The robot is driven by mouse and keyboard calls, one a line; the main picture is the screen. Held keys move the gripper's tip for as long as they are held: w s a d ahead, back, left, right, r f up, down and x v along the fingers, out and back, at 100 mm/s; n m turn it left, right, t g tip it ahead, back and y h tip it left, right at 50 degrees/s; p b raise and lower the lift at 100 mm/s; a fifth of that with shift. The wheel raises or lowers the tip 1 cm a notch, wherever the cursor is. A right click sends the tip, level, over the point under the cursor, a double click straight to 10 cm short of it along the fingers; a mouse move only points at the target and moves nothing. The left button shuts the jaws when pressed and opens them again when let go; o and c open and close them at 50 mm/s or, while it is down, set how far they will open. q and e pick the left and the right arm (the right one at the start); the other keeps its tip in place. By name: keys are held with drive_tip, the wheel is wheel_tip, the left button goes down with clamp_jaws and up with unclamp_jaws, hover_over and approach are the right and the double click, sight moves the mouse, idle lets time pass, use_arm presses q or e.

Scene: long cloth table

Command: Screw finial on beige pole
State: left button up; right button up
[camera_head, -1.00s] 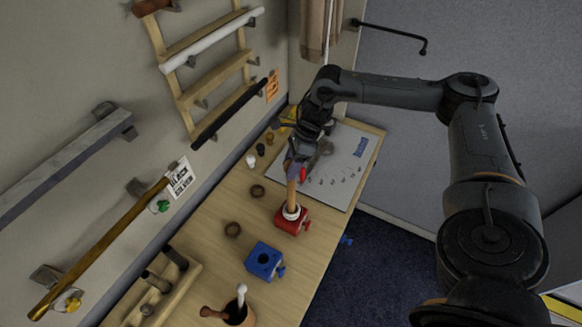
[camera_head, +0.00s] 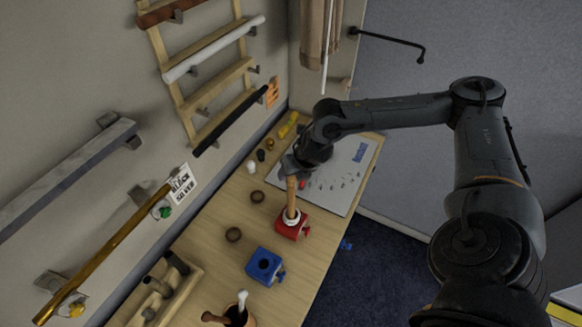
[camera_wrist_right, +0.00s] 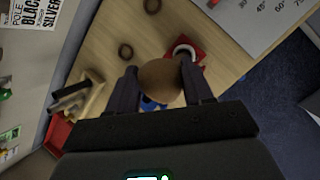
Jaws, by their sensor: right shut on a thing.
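The beige pole (camera_head: 291,192) stands about upright in a red clamp block (camera_head: 292,227), with a white ring around its foot. My right gripper (camera_head: 291,172) is at the pole's upper end. In the right wrist view a round tan-brown wooden piece (camera_wrist_right: 161,80), which looks like the finial, sits between the two dark fingers, and the gripper is shut on it. It hides most of the pole in that view. In the head view the gripper covers the joint, so I cannot tell whether finial and pole touch. My left gripper is not in view.
A blue clamp block (camera_head: 264,264) stands nearer, empty. Brown rings (camera_head: 233,234) and small finials (camera_head: 252,167) lie along the wall side. A white printed sheet (camera_head: 340,175) lies at the far end. A cup (camera_head: 238,318) and wooden rack (camera_head: 160,290) are near.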

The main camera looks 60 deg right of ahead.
drive_tip(key=m+h, duration=0.1)
drive_tip(key=m, duration=0.2)
drive_tip(key=shift+w+a+g, duration=0.1)
drive_tip(key=shift+a+g, duration=0.05)
drive_tip(key=shift+g, duration=0.15)
drive_tip(key=shift+m+h, duration=0.4)
drive_tip(key=shift+m, duration=0.5)
drive_tip(key=o, duration=1)
drive_tip(key=shift+o, duration=0.2)
